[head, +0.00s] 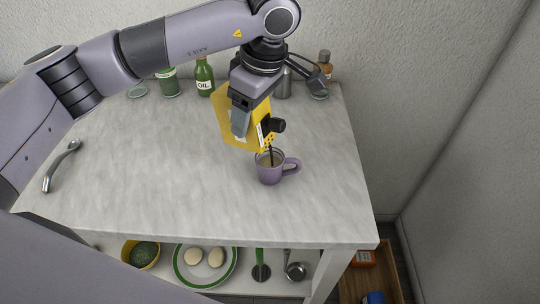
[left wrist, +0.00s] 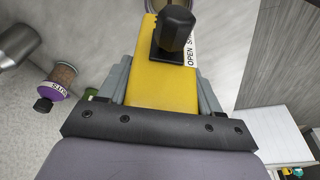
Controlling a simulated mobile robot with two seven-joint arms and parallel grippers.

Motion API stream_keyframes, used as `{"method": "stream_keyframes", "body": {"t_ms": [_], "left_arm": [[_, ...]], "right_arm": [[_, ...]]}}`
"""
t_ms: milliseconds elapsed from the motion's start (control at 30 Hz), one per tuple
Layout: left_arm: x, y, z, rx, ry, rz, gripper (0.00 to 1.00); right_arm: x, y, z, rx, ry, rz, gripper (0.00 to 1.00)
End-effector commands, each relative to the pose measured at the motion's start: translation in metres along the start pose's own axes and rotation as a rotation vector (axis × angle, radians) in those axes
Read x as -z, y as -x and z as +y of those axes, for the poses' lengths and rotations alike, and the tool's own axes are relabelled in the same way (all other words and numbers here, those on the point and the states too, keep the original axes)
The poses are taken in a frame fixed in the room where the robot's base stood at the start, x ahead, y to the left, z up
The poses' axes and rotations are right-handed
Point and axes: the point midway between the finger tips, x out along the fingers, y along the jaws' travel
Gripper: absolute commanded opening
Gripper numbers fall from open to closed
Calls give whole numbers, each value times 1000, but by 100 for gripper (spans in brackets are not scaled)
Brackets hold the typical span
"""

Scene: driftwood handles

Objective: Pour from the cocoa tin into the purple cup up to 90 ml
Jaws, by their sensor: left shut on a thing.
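The yellow cocoa tin (head: 229,108) is tilted in my left gripper (head: 247,115), above the purple cup. My left gripper is shut on the tin, and the left wrist view shows the fingers on both sides of it (left wrist: 160,90). A black knob or cap (head: 278,125) sticks out of the tin; it also shows in the left wrist view (left wrist: 175,30). The purple cup (head: 269,175) stands upright on the worktop, its handle to the right. A thin dark stream runs from the tin's lower end into the cup, where brown contents show. The exact level cannot be read. My right gripper is out of view.
The marble worktop (head: 150,170) is mostly clear left of the cup. A green oil bottle (head: 205,78), a jar (head: 168,82) and other containers stand along the back. A curved metal handle (head: 62,165) is at the left. A lower shelf holds a plate (head: 180,275) and a yellow bowl (head: 126,253).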

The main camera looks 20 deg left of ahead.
Motion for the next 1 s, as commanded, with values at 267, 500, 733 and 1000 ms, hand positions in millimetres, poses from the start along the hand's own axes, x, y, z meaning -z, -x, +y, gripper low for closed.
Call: {"method": "stream_keyframes", "body": {"t_ms": [267, 500, 733, 1000], "left_arm": [[-1, 0, 0, -1, 0, 12, 28], [-2, -1, 0, -1, 0, 22, 28], [-3, -1, 0, -1, 0, 31, 28], [-4, -2, 0, -1, 0, 42, 28]], "right_arm": [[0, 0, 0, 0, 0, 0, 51], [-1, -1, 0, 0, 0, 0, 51], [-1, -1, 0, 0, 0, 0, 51], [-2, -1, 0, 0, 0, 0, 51]]}}
